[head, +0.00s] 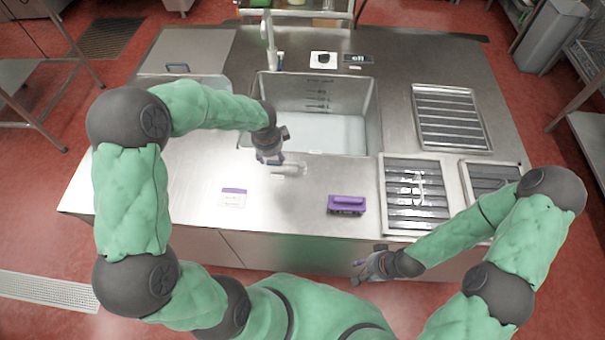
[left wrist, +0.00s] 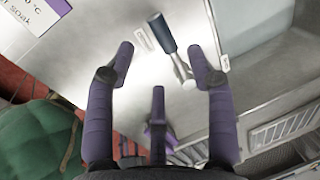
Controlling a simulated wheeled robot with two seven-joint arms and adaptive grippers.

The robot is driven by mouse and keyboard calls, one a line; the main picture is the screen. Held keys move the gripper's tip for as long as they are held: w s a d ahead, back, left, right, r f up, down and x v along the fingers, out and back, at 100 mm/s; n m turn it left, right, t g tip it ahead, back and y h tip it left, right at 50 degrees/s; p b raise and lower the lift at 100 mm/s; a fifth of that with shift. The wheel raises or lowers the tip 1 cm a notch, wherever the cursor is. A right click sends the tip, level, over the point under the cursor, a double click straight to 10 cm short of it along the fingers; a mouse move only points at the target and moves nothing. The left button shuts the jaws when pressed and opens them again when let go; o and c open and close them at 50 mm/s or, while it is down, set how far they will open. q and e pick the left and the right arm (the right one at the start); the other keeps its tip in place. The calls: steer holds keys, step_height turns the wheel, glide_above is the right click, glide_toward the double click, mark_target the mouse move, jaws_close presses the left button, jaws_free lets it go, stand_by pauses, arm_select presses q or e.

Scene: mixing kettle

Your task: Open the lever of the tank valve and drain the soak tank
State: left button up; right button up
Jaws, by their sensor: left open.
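The soak tank (head: 315,130) is a steel basin sunk in the counter, holding pale liquid. The tank valve (head: 288,170) sits on the counter at the tank's near edge, partly hidden by my left gripper (head: 270,158). In the left wrist view the valve lever (left wrist: 163,32) has a dark blue handle on a metal stem. My left gripper (left wrist: 162,58) is open above the counter, and the lever shows between its spread fingertips, with no clear contact. My right gripper (head: 370,263) looks open and empty, in front of the counter's near edge.
A purple-handled brush (head: 346,205) and a purple-white card (head: 233,197) lie on the near counter. Slatted trays (head: 414,225) are at the right. The counter between card and brush is clear.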

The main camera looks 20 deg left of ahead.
mark_target(274, 164)
arm_select(q)
steer(key=f+b, duration=0.2)
steer(key=f, duration=0.1)
steer(key=w+f+b, duration=0.1)
steer(key=f+b, duration=0.1)
steer(key=shift+a+f, duration=0.15)
steer(key=shift+f, duration=0.25)
steer(key=shift+r, duration=0.1)
